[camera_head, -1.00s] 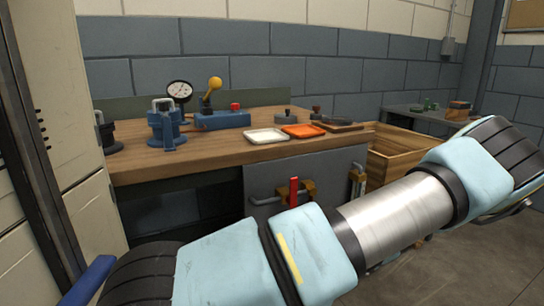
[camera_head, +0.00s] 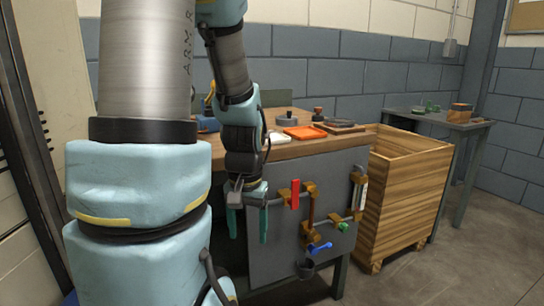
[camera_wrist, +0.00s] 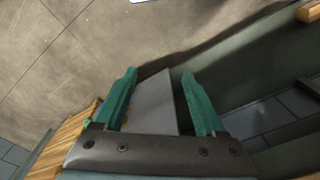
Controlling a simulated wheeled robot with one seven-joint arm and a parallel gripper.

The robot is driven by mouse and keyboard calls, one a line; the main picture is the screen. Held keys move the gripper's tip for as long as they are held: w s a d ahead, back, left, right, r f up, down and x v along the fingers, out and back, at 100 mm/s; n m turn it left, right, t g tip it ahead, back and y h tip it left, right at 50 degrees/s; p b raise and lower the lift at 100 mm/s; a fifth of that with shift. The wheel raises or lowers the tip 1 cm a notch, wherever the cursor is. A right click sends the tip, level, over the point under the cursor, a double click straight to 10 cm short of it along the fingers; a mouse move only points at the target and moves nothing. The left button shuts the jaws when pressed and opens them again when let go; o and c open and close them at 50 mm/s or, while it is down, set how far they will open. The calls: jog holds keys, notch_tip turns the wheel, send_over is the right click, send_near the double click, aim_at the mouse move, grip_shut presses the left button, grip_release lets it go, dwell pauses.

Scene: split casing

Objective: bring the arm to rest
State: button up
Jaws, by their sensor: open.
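My gripper (camera_head: 248,222) hangs fingers down in front of the grey front panel of the workbench (camera_head: 330,150), left of the red-handled fitting. Its two green fingers are apart with nothing between them. In the wrist view the open fingers (camera_wrist: 158,95) show against a grey panel and the floor. My pale blue and metal arm fills the left of the head view and hides much of the bench top.
The panel carries brass pipe fittings with a red handle (camera_head: 295,194) and a blue handle (camera_head: 320,248). An orange tray (camera_head: 305,132) lies on the bench. A wooden crate (camera_head: 410,200) stands to the right, and a side table (camera_head: 440,118) behind it. Floor at lower right is clear.

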notch_tip(320, 180, up, 19)
jog(key=a+n+p, duration=0.1)
jog(key=p, duration=1.5)
jog(key=shift+s+a+t+p, duration=0.15)
jog(key=shift+s+t+p, duration=0.2)
jog(key=shift+t, duration=0.05)
